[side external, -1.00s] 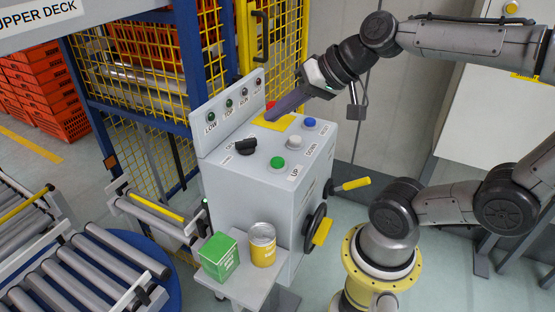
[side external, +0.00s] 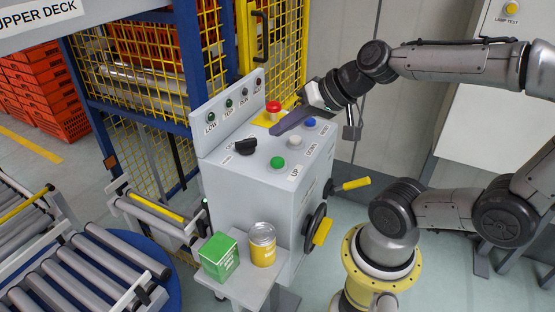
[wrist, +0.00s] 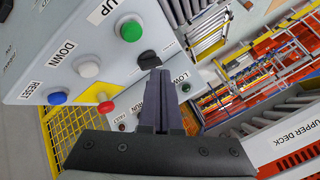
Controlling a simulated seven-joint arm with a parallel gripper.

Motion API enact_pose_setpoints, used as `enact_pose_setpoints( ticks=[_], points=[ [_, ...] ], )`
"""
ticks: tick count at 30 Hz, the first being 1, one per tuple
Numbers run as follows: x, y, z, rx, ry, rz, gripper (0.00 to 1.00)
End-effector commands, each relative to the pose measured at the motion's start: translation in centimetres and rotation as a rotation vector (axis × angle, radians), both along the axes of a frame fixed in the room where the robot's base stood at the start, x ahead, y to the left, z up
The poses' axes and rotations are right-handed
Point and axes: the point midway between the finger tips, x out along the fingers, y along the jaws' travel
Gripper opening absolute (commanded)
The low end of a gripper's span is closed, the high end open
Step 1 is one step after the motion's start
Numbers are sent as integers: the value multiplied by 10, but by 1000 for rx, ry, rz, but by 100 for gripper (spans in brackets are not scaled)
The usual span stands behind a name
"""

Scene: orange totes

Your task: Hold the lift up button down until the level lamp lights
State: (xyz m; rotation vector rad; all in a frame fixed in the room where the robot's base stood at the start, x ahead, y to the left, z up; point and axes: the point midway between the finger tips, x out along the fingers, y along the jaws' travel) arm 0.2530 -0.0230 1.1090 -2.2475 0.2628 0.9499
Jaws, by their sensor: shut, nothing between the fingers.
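The green UP button (side external: 277,162) is on the sloped top of the grey control box (side external: 250,205); it also shows in the wrist view (wrist: 130,28). The white DOWN button (side external: 295,142) and blue RESET button (side external: 310,122) lie behind it. My gripper (side external: 273,131) is shut and empty, over the back part of the box top, apart from the green button. In the wrist view its fingers (wrist: 162,78) point toward the black selector knob. The lamp panel (side external: 230,105) has a row of small lamps marked LOW, TOP, RUN and one partly unreadable; none looks clearly lit.
A red mushroom button (side external: 273,107) stands on a yellow plate behind my gripper. The black selector knob (side external: 246,147) is left of the green button. A green box (side external: 219,257) and yellow can (side external: 262,243) stand on a small shelf in front. Yellow mesh fencing (side external: 130,60) rises behind.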

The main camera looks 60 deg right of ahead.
Motion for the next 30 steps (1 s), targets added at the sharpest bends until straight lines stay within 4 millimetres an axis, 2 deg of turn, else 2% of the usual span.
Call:
enact_pose_setpoints(
  ticks=[6, 12, 30],
  points=[
    [-1, 0, -28, 2, 2, -1, 0],
    [0, 0, -43, 1, 1, -1, 0],
    [0, 0, -47, -1, 0, -1, 0]
  ],
)
